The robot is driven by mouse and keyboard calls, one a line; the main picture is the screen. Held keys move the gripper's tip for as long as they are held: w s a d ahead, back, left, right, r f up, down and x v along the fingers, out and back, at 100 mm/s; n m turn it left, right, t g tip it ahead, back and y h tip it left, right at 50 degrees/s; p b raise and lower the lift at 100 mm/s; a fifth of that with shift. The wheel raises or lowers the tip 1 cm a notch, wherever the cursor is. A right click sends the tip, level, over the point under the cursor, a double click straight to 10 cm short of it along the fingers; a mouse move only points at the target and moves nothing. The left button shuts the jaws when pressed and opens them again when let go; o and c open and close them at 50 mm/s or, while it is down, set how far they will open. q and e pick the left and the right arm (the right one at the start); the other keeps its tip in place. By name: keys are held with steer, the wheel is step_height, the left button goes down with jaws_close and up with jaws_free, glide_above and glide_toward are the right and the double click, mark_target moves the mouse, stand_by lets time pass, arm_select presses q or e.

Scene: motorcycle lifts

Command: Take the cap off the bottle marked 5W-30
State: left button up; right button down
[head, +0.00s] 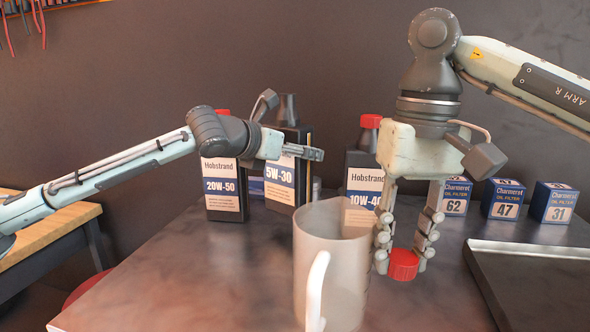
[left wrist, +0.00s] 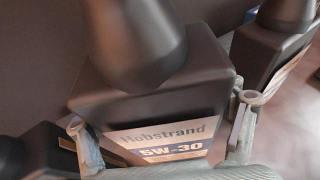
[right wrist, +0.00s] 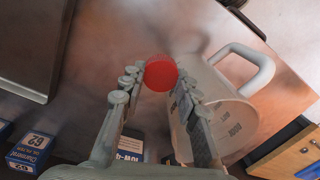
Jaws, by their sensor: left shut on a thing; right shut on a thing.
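The 5W-30 bottle (head: 281,172) is black with a blue and white label and stands upright on the table. Its dark neck (head: 286,108) is bare of a cap. My left gripper (head: 318,153) is shut on this bottle's body; the left wrist view shows a finger on each side of the 5W-30 bottle (left wrist: 165,105). My right gripper (head: 402,262) points down and is shut on a red cap (head: 403,265), held between its fingertips right of the jug. The red cap also shows in the right wrist view (right wrist: 160,74).
A translucent measuring jug (head: 330,270) stands in front. The 20W-50 bottle (head: 222,190) and the 10W-40 bottle (head: 362,185), both red-capped, flank the 5W-30 bottle. Oil filter boxes (head: 503,200) stand at the back right, behind a dark tray (head: 530,290). The table's front left is clear.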

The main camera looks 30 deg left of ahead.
arm_select(q)
steer(key=shift+f, duration=1.8)
steer(key=o, duration=2.3)
steer(key=shift+f, duration=0.25)
steer(key=shift+r, duration=0.1)
steer(key=v, duration=1.2)
